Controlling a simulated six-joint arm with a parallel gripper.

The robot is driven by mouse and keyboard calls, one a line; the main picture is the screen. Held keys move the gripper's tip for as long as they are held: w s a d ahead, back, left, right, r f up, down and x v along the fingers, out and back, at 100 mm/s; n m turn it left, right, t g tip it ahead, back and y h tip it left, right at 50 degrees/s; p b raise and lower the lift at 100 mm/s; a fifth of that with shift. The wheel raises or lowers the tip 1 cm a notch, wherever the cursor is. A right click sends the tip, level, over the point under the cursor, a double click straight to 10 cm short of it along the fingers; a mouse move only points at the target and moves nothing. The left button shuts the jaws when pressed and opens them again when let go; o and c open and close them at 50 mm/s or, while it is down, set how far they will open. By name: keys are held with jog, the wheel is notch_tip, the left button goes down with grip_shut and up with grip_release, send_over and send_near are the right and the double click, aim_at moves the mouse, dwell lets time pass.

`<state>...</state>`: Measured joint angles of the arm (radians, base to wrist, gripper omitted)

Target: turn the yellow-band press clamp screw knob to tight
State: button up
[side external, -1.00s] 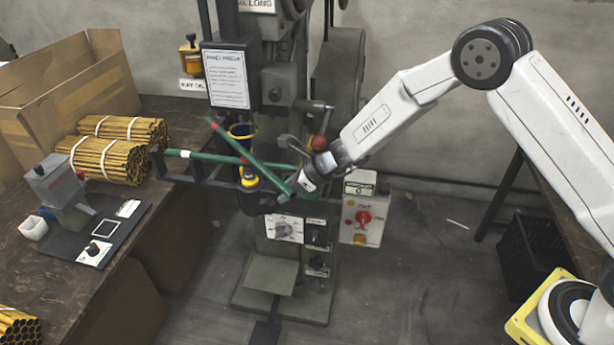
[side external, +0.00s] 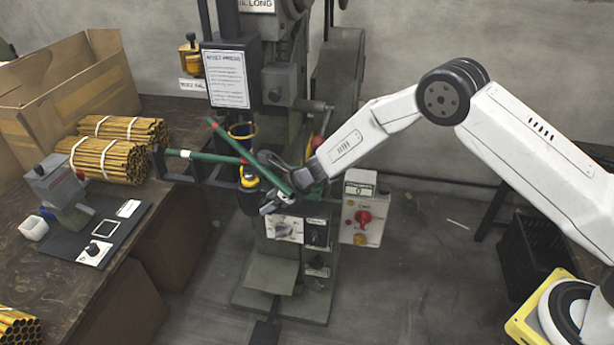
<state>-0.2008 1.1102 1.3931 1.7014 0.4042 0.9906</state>
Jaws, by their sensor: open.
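The press (side external: 278,85) stands in the middle of the side view, grey-green, with a yellow band (side external: 249,183) on a dark cup-like part at its working height. My gripper (side external: 272,190) is open at the front of the press, close to the band and the crossing green rods (side external: 205,157). The rods partly hide the fingers, and contact cannot be told. Below it a white plate bears a dial knob (side external: 284,229), with darker knobs (side external: 317,237) to its right. Which knob is the clamp screw cannot be read; it may be hidden behind my gripper.
A control box (side external: 362,218) with a red knob hangs right of the press. The left bench (side external: 165,215) bears bundles of brass tubes (side external: 108,160), a cardboard box (side external: 65,90) and a small grey device (side external: 58,188). Open floor lies right of the press.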

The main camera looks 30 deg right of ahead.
jog(key=shift+w+a+f, duration=0.25)
jog(key=shift+f, duration=0.05)
grip_shut()
jog(key=shift+s+d+f+t+y, duration=0.1)
jog(key=shift+t+y, duration=0.4)
jog(key=shift+s+d+f+t+y, duration=0.1)
jog(key=shift+t+y, duration=0.4)
dwell(0.4)
jog(key=shift+d+t+y, duration=0.1)
jog(key=shift+t+y, duration=0.4)
jog(key=shift+s+d+f+t+y, duration=0.1)
jog(key=shift+s+t+y, duration=0.05)
jog(key=shift+t+y, duration=1.05)
